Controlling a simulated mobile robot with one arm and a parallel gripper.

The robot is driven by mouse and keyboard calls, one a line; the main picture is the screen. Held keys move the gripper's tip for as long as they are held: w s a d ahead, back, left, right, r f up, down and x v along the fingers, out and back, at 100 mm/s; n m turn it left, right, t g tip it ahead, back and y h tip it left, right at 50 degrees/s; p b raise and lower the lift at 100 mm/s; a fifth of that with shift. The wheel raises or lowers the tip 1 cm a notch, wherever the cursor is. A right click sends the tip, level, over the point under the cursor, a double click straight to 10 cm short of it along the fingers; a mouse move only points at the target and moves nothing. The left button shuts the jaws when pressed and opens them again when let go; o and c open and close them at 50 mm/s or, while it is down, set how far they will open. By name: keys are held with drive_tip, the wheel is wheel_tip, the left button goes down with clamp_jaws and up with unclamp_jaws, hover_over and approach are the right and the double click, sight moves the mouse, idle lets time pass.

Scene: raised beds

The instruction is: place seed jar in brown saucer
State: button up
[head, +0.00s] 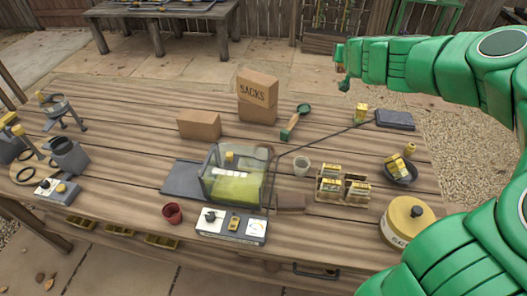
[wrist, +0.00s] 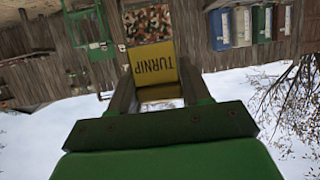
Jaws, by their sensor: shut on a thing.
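My gripper is shut on a yellow thing labelled TURNIP (wrist: 153,64), which sits between the two dark fingers in the wrist view and looks upside down there. I cannot tell whether it is a jar or a packet. In the head view my green arm reaches in from the right and ends above the far side of the table; the held thing cannot be made out there. A large round container with a yellow lid (head: 408,213) and partly hidden lettering stands at the table's right front, partly behind my arm. I cannot make out a brown saucer for certain.
A carton marked SACKS (head: 257,112) stands at the back.

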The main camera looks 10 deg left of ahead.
drive_tip(key=s+a+n+g+y, duration=0.3)
drive_tip(key=a+n+g+y, duration=0.75)
drive_tip(key=a, duration=0.65)
drive_tip(key=s+a+r+n+g, duration=0.1)
drive_tip(key=s+a+n+g, duration=0.4)
drive_tip(key=s+n+g, duration=0.45)
drive_tip(key=f, duration=0.9)
drive_tip(key=f+t, duration=0.1)
drive_tip(key=f, duration=0.9)
drive_tip(key=s+f+t, duration=0.1)
drive_tip(key=f, duration=0.9)
drive_tip(key=shift+s+a+f+n+y, duration=0.1)
drive_tip(key=shift+a+f+n+y, duration=0.1)
drive_tip(key=shift+n+y, duration=0.2)
drive_tip(key=shift+f, duration=0.1)
drive_tip(key=o, duration=1.1)
